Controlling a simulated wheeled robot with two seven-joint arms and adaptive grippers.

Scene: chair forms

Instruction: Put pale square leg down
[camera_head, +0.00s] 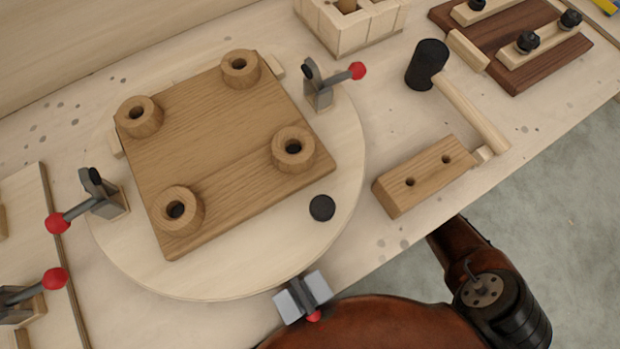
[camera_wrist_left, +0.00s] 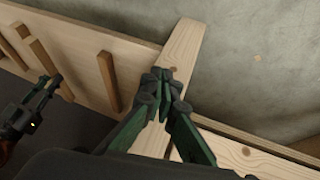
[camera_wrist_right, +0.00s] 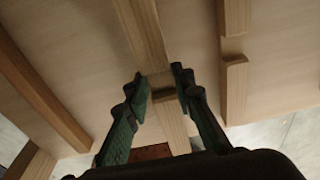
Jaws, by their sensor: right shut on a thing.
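In the right wrist view my right gripper (camera_wrist_right: 160,78) is shut on a pale square leg (camera_wrist_right: 172,122), a light wooden bar between its two fingers. Pale boards and bars lie behind it, so the leg's far end is hard to tell apart from them. In the left wrist view my left gripper (camera_wrist_left: 160,78) has its fingertips together with nothing visible between them, in front of a pale timber (camera_wrist_left: 183,45). Part of a dark green-fingered gripper (camera_wrist_left: 38,100) shows at the left there, near a brown bar (camera_wrist_left: 46,62). Neither gripper shows in the head view.
In the head view a square wooden seat (camera_head: 215,135) with holed round sockets lies on a round pale board (camera_head: 345,150) among red-knobbed clamps (camera_head: 318,85). A mallet (camera_head: 428,62), a two-holed block (camera_head: 425,175) and a pale crate (camera_head: 350,25) stand beside it.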

